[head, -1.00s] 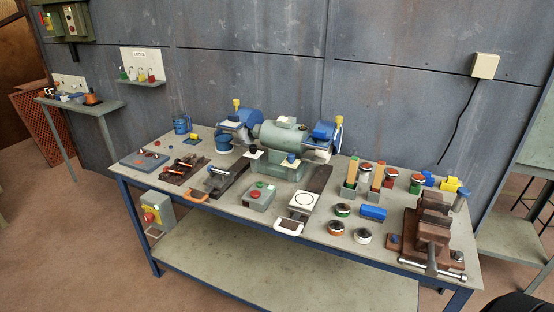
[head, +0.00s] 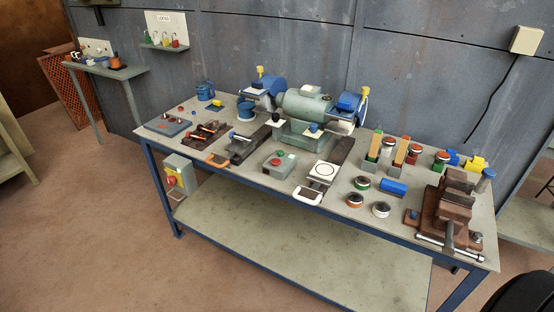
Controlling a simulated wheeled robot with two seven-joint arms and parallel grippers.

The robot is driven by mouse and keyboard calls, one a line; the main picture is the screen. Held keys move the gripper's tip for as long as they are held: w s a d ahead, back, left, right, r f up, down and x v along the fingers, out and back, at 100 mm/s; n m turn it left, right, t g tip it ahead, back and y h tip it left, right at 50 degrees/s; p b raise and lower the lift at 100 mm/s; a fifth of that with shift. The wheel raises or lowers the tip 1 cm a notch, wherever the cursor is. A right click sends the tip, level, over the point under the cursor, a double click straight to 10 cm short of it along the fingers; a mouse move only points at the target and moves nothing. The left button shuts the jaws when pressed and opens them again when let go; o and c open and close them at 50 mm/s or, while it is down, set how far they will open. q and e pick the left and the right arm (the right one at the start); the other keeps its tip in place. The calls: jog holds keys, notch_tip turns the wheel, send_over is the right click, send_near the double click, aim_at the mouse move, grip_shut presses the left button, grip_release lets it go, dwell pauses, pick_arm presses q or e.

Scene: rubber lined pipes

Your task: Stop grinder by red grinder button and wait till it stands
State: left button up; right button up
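The bench grinder (head: 307,101) stands at the back middle of the workbench, with a green body and blue wheel guards. In front of it sits a small grey-green button box (head: 279,166) with a red button (head: 275,161) and a green button (head: 280,154) on its top. I cannot tell from the picture whether the wheels turn. Neither of my grippers shows in the head view; a dark shape at the lower right corner is unclear.
Floor in front is clear.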

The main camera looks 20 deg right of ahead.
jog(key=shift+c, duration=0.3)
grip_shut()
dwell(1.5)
